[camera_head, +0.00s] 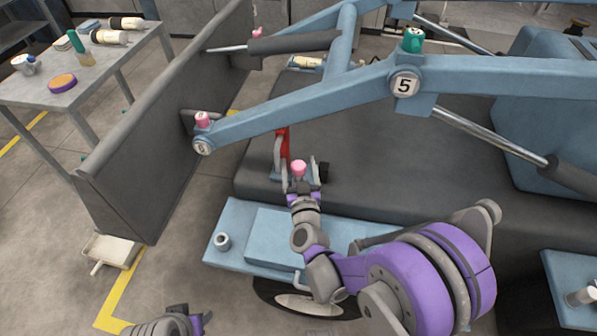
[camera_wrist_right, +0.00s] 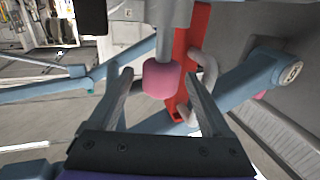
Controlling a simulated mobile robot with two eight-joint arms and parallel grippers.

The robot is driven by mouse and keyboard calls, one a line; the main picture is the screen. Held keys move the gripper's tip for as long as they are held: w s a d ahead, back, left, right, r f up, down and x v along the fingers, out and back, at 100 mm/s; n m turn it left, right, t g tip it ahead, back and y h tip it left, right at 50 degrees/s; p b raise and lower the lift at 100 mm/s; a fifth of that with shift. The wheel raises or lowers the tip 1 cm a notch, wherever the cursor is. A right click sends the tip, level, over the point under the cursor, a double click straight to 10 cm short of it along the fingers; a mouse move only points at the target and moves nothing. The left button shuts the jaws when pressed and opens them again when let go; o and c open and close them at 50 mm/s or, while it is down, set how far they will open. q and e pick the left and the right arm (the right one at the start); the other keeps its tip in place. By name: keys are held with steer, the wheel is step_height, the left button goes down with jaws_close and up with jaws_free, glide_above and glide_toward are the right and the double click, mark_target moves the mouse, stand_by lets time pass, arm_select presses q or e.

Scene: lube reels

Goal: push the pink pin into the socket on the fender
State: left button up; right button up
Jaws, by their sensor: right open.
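A pink-headed pin (camera_head: 299,168) stands by a small bracket beyond the blue fender-like step (camera_head: 230,265). In the wrist view the pink head (camera_wrist_right: 160,80) is on a grey shaft that runs into a grey block. My right gripper (camera_head: 302,188) is at this pin. Its two fingers stand apart on either side of the pink head, with visible gaps. I cannot tell how deep the shaft sits. My left gripper (camera_head: 185,322) shows only partly at the bottom edge; its fingers are unclear. Another pink cap (camera_head: 202,120) sits on the blue loader arm's end joint.
A red upright (camera_head: 283,145) with a grey handle is close to the pin. The blue loader arm (camera_head: 290,108) crosses above, with a grey bucket (camera_head: 150,125) at left. A grey ring (camera_head: 223,241) is on the step. A table (camera_head: 110,60) holds several objects.

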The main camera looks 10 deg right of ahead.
jaws_close()
stand_by(0.4)
steer(key=shift+r, duration=0.1)
